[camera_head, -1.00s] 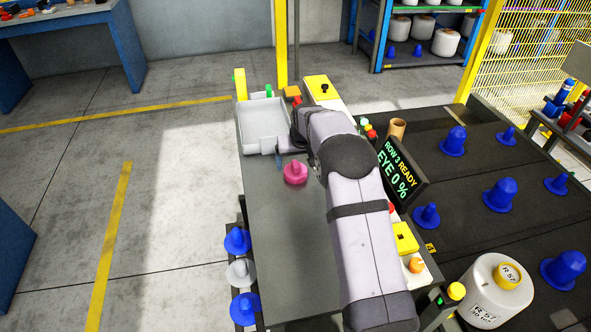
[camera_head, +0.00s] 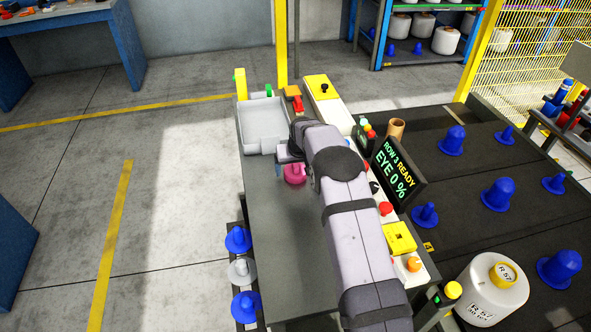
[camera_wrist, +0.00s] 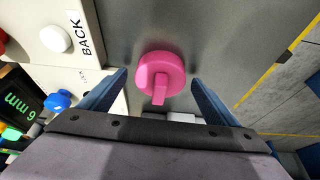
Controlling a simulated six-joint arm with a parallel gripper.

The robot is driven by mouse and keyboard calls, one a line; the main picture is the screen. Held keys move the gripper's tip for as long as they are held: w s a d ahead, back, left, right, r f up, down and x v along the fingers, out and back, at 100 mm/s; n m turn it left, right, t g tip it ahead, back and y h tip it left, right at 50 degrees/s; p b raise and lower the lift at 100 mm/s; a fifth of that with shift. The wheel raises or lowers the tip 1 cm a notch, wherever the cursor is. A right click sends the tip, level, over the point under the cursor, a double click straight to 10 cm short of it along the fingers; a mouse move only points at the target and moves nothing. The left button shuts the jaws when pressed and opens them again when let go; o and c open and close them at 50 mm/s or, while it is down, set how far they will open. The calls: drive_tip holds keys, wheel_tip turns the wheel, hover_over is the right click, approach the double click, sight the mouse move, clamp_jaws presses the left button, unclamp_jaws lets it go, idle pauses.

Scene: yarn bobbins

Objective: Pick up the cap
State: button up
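The cap looks to be the pink piece (camera_head: 294,177) with a round flange and a narrow stem, on the grey table (camera_head: 275,215). In the head view my gripper partly covers it from above. In the wrist view the pink cap (camera_wrist: 160,75) lies ahead, between my two blue fingers and a little beyond their tips. My gripper (camera_wrist: 160,80) is open and empty, with a gap on both sides of the cap. Whether the fingers reach down to the cap's height I cannot tell.
A grey tray (camera_head: 241,127) stands at the table's far end. A control panel with buttons (camera_head: 386,208) and a display (camera_head: 397,175) line the right side. Blue and grey cones (camera_head: 239,240) stand off the left edge. The table's front left is clear.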

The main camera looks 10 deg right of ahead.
sight(296, 165)
drive_tip(key=c, duration=1.1)
drive_tip(key=shift+o, duration=0.2)
drive_tip(key=shift+r, duration=0.1)
wheel_tip(296, 165, up, 10)
drive_tip(key=shift+f+b, duration=0.1)
drive_tip(key=shift+b, duration=0.75)
